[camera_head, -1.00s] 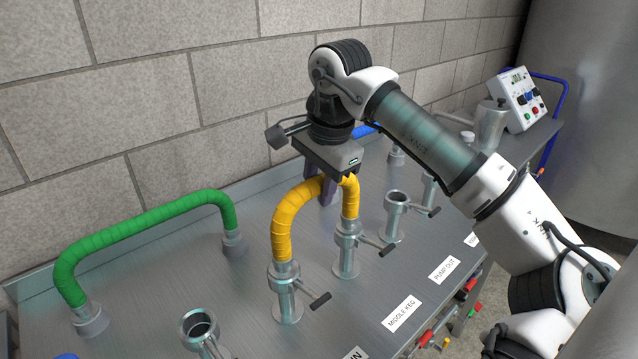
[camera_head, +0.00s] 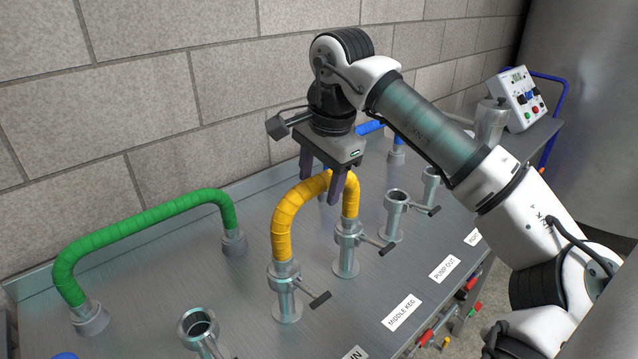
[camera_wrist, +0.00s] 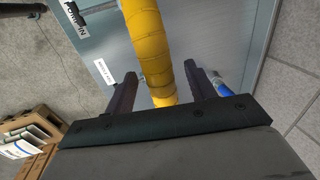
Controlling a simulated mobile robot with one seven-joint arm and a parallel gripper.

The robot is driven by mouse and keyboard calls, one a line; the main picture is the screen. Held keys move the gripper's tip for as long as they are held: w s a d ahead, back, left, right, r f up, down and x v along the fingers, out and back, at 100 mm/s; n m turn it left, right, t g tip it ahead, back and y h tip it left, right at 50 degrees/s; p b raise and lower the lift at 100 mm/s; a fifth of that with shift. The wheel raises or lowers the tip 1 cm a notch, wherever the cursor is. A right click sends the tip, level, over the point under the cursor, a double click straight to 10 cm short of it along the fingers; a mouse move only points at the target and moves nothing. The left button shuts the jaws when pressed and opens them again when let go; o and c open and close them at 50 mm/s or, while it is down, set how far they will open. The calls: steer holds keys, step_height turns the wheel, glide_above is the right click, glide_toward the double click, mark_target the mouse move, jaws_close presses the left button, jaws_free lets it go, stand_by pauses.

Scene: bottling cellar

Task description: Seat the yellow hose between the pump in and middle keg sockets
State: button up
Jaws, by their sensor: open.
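The yellow hose (camera_head: 297,198) stands as an upright arch, with one end in the socket behind the label ending in "IN" (camera_head: 287,295) and the other in the socket behind the MIDDLE KEG label (camera_head: 346,250). Both ends appear to sit down in the socket mouths; the exact depth is hard to tell. A side lever sticks out to the right of each socket. My gripper (camera_head: 321,188) is open at the top of the arch, its fingers to either side. In the wrist view, the hose (camera_wrist: 152,55) runs between the two spread fingers (camera_wrist: 160,72), with gaps on both sides.
A green hose (camera_head: 140,222) arches at the left. An empty socket (camera_head: 198,326) stands at the front left, and another (camera_head: 396,205) right of the yellow hose. A blue hose (camera_head: 371,127) is behind my gripper. A control box (camera_head: 519,98) stands at the far right.

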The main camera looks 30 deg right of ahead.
step_height(320, 180, up, 12)
steer(key=s, duration=0.2)
steer(key=shift+s+d+r, duration=0.15)
steer(key=shift+s+r, duration=0.05)
steer(key=shift+r, duration=0.05)
